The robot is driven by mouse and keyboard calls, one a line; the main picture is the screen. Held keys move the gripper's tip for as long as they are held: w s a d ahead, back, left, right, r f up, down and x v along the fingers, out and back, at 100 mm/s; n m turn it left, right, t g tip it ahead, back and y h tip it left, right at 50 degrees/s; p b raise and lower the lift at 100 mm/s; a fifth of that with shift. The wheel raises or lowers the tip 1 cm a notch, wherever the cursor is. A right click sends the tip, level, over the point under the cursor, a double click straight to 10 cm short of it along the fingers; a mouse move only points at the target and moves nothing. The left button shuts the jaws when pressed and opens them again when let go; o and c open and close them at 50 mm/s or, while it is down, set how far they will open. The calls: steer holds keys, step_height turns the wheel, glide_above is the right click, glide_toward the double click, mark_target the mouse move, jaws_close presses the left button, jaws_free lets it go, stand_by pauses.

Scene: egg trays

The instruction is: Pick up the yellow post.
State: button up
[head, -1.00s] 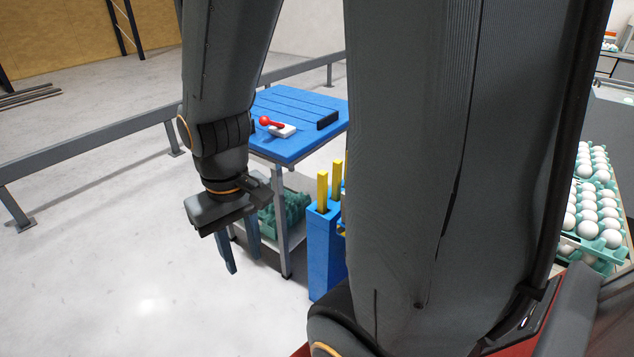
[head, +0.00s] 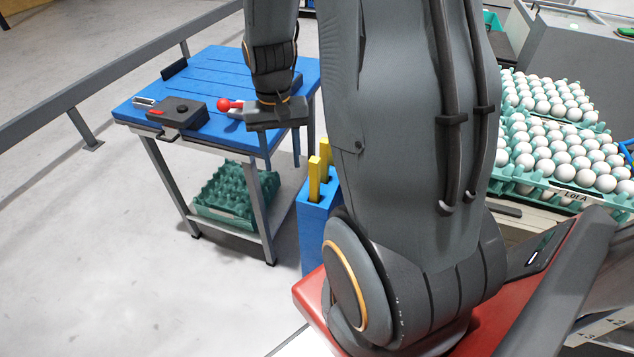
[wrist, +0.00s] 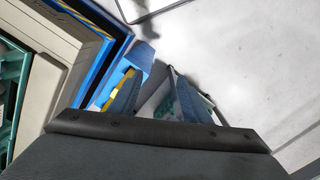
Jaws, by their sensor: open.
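Two yellow posts stand upright in a blue holder, a nearer one (head: 314,180) and one just behind it (head: 325,156). The blue holder (head: 315,222) stands on the floor beside the blue table, partly hidden by my arm. My gripper (head: 281,163) is open and empty, pointing down, to the left of the posts in the head view and apart from them. In the wrist view, my fingers (wrist: 157,72) are spread. A strip of yellow (wrist: 119,88) shows beside the left finger, next to a blue surface (wrist: 138,57); I cannot tell which post it is.
The blue table (head: 215,65) holds a dark box (head: 185,112) and a red-knobbed lever (head: 224,105). A green crate (head: 225,207) sits on its lower shelf. Egg trays (head: 510,175) stand at the right. A grey rail (head: 60,115) runs at the left; floor is clear there.

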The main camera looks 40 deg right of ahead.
mark_target(315, 175)
steer(key=d+f+m, duration=0.1)
steer(key=d, duration=0.2)
steer(key=w+d+f+m, duration=0.1)
steer(key=d+f, duration=0.1)
steer(key=d, duration=0.2)
steer(key=d+f+m+p, duration=0.1)
steer(key=d+f+m, duration=0.1)
steer(key=d, duration=0.1)
steer(key=shift+w+d+f, duration=0.15)
steer(key=shift+w+d, duration=0.15)
steer(key=shift+w, duration=0.1)
steer(key=shift+d+f+m+p, duration=0.1)
steer(key=shift+d+m+p, duration=0.2)
steer(key=shift+p, duration=0.6)
steer(key=shift+f+p, duration=0.2)
steer(key=shift+p, duration=0.35)
steer(key=shift+d+f+m+p, duration=0.35)
steer(key=shift+f+m+p, duration=0.3)
steer(key=shift+p, duration=0.2)
steer(key=shift+w+a+f+p, duration=0.15)
steer(key=shift+f+p, duration=0.45)
steer(key=shift+f, duration=1.4)
steer(key=shift+w+a+f+p, duration=0.1)
steer(key=shift+f+p, duration=0.45)
steer(key=shift+f, duration=1.45)
jaws_close()
steer(key=shift+r, duration=0.1)
